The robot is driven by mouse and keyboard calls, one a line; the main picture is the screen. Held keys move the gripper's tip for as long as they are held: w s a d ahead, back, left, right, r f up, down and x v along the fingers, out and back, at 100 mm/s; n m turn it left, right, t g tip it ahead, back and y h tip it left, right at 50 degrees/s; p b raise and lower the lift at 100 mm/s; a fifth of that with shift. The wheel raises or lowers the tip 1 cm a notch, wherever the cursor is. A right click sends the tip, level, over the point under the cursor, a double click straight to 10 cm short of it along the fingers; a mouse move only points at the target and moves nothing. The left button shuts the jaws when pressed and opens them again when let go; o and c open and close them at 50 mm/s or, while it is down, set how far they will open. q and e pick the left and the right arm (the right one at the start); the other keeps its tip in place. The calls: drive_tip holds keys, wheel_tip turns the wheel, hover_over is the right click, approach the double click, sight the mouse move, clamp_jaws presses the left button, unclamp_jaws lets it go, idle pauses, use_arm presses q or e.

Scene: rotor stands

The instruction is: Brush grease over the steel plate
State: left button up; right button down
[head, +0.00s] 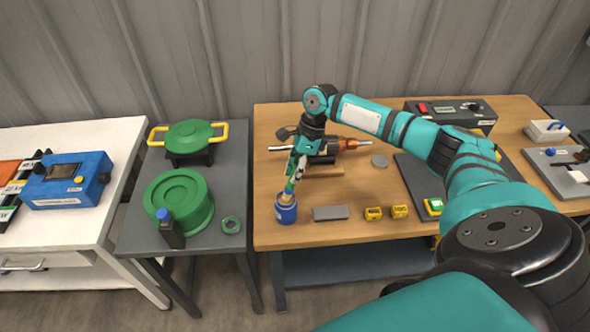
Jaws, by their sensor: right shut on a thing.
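The steel plate (330,213) is a small flat grey bar lying near the front edge of the wooden table. A blue tin (286,210) with a label stands just left of it. My right gripper (294,179) points down above the tin and is shut on a brush, largely hidden by the fingers. The brush's lower end (286,198) is at the tin's mouth; whether it dips inside or touches the rim I cannot tell. My left gripper is out of view.
A dark grey table (150,245) with green parts (180,201) stands left, past a narrow gap.

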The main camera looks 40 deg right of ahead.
sight(295, 164)
drive_tip(key=shift+r+p, duration=2.3)
drive_tip(key=shift+p, duration=0.4)
drive_tip(key=shift+r, duration=1.05)
drive_tip(key=shift+w+a+f+n, duration=0.1)
drive_tip(key=shift+a+n, duration=0.2)
drive_tip(key=shift+a, duration=0.05)
drive_tip(key=s+a+n+g+h+b, duration=0.1)
drive_tip(key=s+a+n+g+b, duration=0.1)
drive_tip(key=a+n+b, duration=0.35)
drive_tip(key=s+a+n+g+h+b, duration=0.1)
drive_tip(key=s+a+n+b, duration=0.2)
drive_tip(key=a+n, duration=0.45)
drive_tip(key=s+a+f+n+h+b, duration=0.1)
drive_tip(key=s+n+h+b, duration=0.1)
drive_tip(key=s+n, duration=0.3)
drive_tip(key=s+a+f+n+h+b, duration=0.1)
drive_tip(key=s+n+h+b, duration=0.1)
drive_tip(key=n, duration=0.4)
drive_tip(key=s+b, duration=0.1)
drive_tip(key=s, duration=0.1)
drive_tip(key=shift+s+a+f+b, duration=0.25)
drive_tip(key=shift+s+a+b, duration=0.05)
drive_tip(key=shift+s+a, duration=0.1)
